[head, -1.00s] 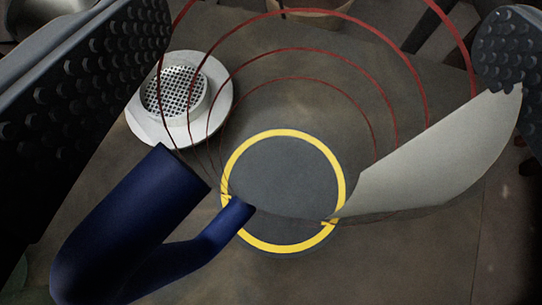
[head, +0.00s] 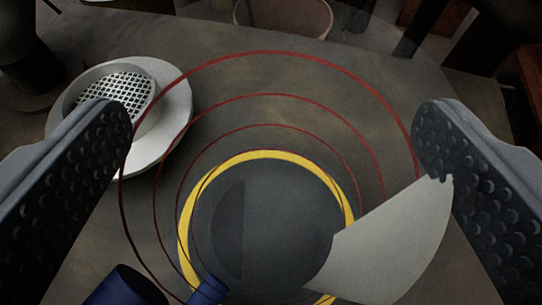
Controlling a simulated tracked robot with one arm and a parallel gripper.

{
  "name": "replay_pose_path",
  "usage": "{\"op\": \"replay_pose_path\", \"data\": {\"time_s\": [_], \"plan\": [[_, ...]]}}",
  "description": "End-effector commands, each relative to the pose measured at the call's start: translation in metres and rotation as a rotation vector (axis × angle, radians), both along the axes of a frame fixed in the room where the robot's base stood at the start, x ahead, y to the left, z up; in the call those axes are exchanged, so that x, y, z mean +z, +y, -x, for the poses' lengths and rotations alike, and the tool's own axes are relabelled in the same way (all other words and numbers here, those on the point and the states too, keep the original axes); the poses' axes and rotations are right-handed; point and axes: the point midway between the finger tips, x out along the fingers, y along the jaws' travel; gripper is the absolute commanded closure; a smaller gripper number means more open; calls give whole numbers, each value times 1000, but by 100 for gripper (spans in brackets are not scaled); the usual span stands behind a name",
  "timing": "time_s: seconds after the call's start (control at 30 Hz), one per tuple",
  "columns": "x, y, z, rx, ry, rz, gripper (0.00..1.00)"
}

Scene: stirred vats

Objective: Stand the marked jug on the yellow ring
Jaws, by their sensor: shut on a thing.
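The marked jug (head: 385,250) is see-through, with thin red rings around its wall, a pale panel on the right and a dark blue handle (head: 125,288) at the lower left, partly cut off by the frame's bottom edge. My gripper (head: 275,138) has its two studded fingers on either side of the jug, shut on it. The yellow ring (head: 187,240) lies on the grey surface under the jug and shows through its wall. The jug's base appears over the ring, covering most of its inside. I cannot tell whether the base touches the surface.
A white round dish with a metal grate (head: 165,150) stands left of the ring, behind my left finger. A pale round vessel (head: 285,15) is at the back beyond the surface's edge. Dark posts stand at the back right. The surface behind the ring is clear.

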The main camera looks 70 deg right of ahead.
Motion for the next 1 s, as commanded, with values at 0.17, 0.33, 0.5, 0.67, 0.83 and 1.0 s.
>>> {"op": "replay_pose_path", "data": {"time_s": [0.17,0.33,0.5,0.67,0.83,1.0], "plan": [[0,0,0,0,0,0,0],[0,0,0,0,0,0,0],[8,12,4,0,0,0,0],[22,39,10,2,-2,0,0],[33,69,21,2,0,-1,0],[42,91,28,1,-1,0,0]]}}
